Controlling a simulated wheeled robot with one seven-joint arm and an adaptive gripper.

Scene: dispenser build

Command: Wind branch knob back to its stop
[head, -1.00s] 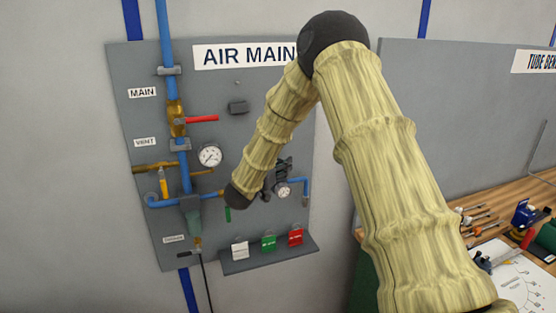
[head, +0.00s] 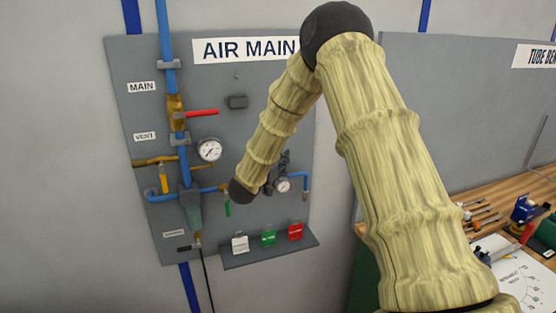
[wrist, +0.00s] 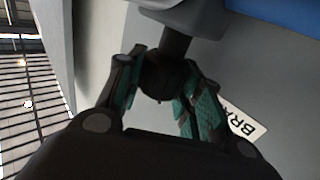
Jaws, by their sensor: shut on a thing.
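The branch knob (wrist: 160,82) is a dark round knob on a dark stem in the wrist view. My gripper (wrist: 166,72) is shut on it, with teal-lined fingers on either side. Part of a white label reading "BRA" (wrist: 243,120) shows to the right. In the head view, my gripper (head: 283,161) is a small dark shape at the panel, partly behind my arm. The knob cannot be made out there. A small gauge (head: 283,185) sits just below my gripper.
The grey AIR MAIN panel (head: 140,110) carries blue pipes, a red-handled valve (head: 202,113), a yellow handle (head: 164,180), a green handle (head: 228,207) and a larger gauge (head: 210,150). A shelf (head: 270,254) below holds white, green and red tags. A tool bench stands at right.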

